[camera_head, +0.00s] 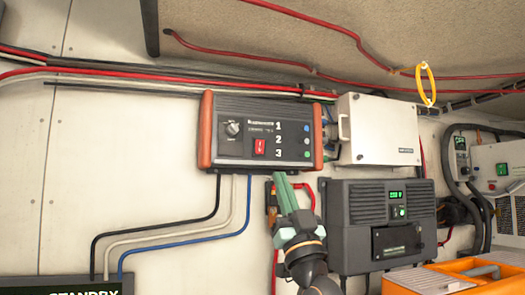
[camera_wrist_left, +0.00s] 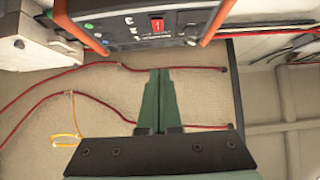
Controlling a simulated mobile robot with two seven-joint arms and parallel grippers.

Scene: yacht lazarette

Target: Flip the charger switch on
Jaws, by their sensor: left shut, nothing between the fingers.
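A black unit with orange end caps (camera_head: 213,112) hangs on the white wall. Its face has a round knob (camera_head: 233,129), a red rocker switch (camera_head: 260,147) and indicators marked 1, 2 and 3. I cannot tell the switch's position. The unit (camera_wrist_left: 112,35) and the red switch (camera_wrist_left: 157,24) also show at the top of the left wrist view. My left gripper (camera_head: 279,180) has green fingers, shut and empty, just below the unit's lower edge, below and right of the switch. The fingertips (camera_wrist_left: 160,72) appear apart from the switch. My right gripper is not in view.
A white box (camera_head: 378,130) is mounted right of the unit. A dark grey unit with a green display (camera_head: 378,225) sits below it. Black, white and blue cables (camera_head: 185,238) run down from the unit. A yellow loop (camera_head: 426,84) hangs at upper right. An orange case (camera_head: 460,275) stands lower right.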

